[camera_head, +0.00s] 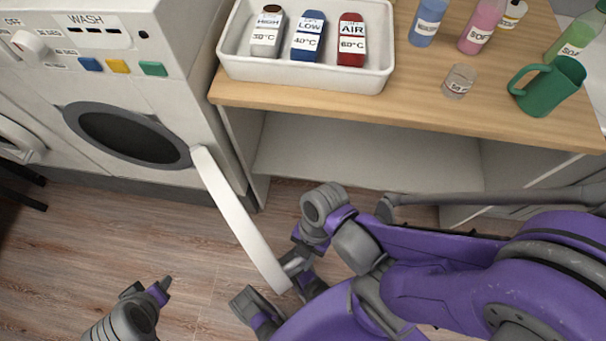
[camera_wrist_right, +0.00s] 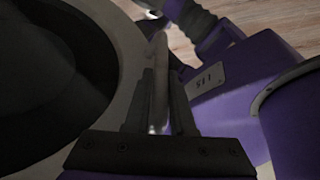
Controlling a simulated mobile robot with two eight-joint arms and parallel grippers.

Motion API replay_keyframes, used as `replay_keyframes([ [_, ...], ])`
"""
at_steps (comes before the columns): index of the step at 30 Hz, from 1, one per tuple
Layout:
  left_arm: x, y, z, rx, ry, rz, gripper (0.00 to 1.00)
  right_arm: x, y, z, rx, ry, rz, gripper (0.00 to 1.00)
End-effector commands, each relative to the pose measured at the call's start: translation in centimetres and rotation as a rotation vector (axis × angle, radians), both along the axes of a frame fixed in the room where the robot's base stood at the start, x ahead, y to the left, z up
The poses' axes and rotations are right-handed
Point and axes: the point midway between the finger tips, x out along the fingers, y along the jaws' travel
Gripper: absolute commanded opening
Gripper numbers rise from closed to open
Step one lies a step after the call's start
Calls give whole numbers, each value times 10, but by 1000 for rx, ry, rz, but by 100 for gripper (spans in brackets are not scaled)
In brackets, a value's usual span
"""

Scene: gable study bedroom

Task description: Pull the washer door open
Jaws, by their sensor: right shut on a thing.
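The white washer (camera_head: 160,60) stands at the upper left, with a dark round opening (camera_head: 130,137) in its front. Its white door (camera_head: 240,220) stands swung out from the opening's right side and is seen nearly edge-on. My right gripper (camera_head: 294,268) is at the door's free end, shut on the door handle. In the right wrist view the fingers (camera_wrist_right: 158,105) close around the pale handle bar (camera_wrist_right: 159,75), beside the door's dark round window (camera_wrist_right: 50,70). My left gripper (camera_head: 150,292) is low at the left, apart from the door; its jaw gap is unclear.
A wooden counter (camera_head: 420,108) right of the washer carries a white tray (camera_head: 300,75) of bottles, more bottles, a small glass (camera_head: 459,80) and a green mug (camera_head: 548,88). An open shelf (camera_head: 365,160) lies below.

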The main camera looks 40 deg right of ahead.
Motion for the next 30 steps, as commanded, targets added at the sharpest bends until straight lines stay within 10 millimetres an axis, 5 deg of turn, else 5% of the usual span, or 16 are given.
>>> replay_keyframes([
  [6, 0, 0, 0, 0, 0, 0, 50, 0, 0, 0, -2, 1, -1, 0],
  [7, 0, 0, 0, 0, 0, 0, 50, 0, 0, 0, -2, 1, -1, 26],
  [12, 0, 0, 0, 0, 0, 0, 50, 0, 0, 0, -2, 0, 0, 52],
  [22, 0, 0, 4, 0, -1, 0, 50, 1, -2, 4, -2, 0, -1, 52],
  [30, 2, 0, 38, 0, -12, 0, 50, 7, -18, 50, -2, -2, -5, 52],
])
